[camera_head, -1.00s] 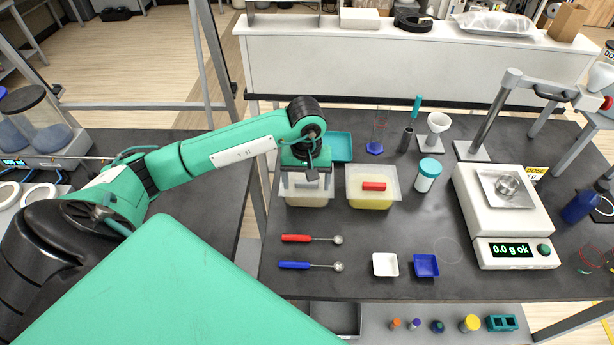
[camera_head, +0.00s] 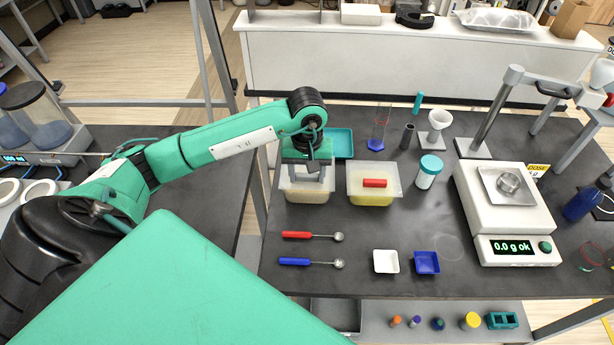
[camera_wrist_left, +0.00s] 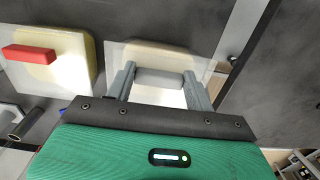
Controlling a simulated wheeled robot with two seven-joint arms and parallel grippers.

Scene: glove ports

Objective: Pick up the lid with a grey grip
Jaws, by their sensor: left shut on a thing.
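My left gripper (camera_head: 308,180) is above the left tub (camera_head: 306,196), which is clear with pale beige contents. In the left wrist view its two grey fingers (camera_wrist_left: 160,84) are shut on the grey grip (camera_wrist_left: 160,77), one at each end. The grip sits on a flat translucent lid (camera_wrist_left: 118,58), which shows around the fingers. I cannot tell how far the lid stands from the tub rim. A second tub (camera_head: 374,197), with yellow contents and a lid with a red grip (camera_head: 374,183), is just to the right. My right gripper is not in view.
A teal tray (camera_head: 343,143) lies behind the tubs. A white jar with a teal cap (camera_head: 430,170) and a balance (camera_head: 505,212) stand to the right. Red (camera_head: 312,235) and blue (camera_head: 310,262) handled spoons and two small trays (camera_head: 386,261) lie in front.

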